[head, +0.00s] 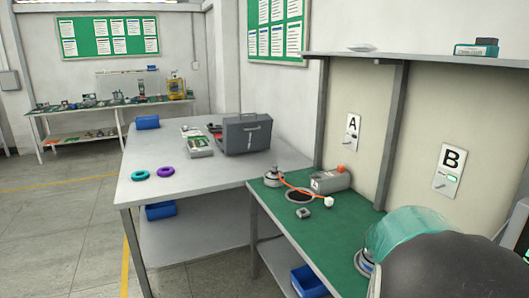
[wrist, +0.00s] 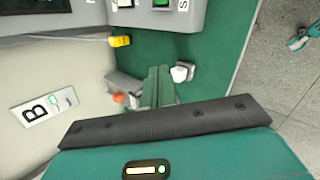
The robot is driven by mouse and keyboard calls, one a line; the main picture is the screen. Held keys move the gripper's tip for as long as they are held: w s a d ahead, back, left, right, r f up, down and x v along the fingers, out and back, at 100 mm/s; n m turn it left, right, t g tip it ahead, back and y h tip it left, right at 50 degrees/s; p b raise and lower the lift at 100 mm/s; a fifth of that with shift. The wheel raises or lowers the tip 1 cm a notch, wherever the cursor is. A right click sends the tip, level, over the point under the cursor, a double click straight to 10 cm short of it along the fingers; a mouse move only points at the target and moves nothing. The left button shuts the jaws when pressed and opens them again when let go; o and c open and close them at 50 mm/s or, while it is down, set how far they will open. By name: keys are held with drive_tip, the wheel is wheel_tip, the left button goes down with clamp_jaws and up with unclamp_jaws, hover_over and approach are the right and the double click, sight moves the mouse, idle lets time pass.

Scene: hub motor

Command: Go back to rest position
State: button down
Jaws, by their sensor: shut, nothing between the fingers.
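My gripper (wrist: 158,75) shows in the wrist view as narrow green fingers beyond a dark bar and a teal housing. It is shut and empty, over the green bench top (wrist: 210,45). In the head view, part of my teal and black arm fills the lower right corner, and my gripper cannot be made out there. A small round metal motor-like part (head: 272,179) sits on the green bench, with an orange cable near it.
A grey box (head: 330,181) with an orange knob lies near the wall on the bench. Panels A (head: 352,131) and B (head: 447,172) hang on the wall. A grey toolbox (head: 246,136) and two rings stand on the grey table (head: 205,173). A yellow connector (wrist: 120,40) shows in the wrist view.

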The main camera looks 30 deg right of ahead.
drive_tip(key=w+a+r+t+y, duration=0.1)
drive_tip(key=w+a+r, duration=0.15)
drive_tip(key=a, duration=0.25)
drive_tip(key=w+a+r+t, duration=0.1)
drive_tip(key=w+a+t, duration=0.15)
drive_tip(key=a, duration=0.35)
drive_tip(key=a+r+t+y, duration=0.2)
drive_tip(key=a+y, duration=0.1)
drive_tip(key=a, duration=1.3)
drive_tip(key=a+r+m+t+y, duration=0.1)
drive_tip(key=a+r+t+y, duration=0.1)
drive_tip(key=a, duration=1.4)
drive_tip(key=shift+w+r+y, duration=0.2)
drive_tip(key=shift+r+y, duration=0.1)
drive_tip(key=shift+y, duration=0.6)
drive_tip(key=shift+d+m, duration=0.3)
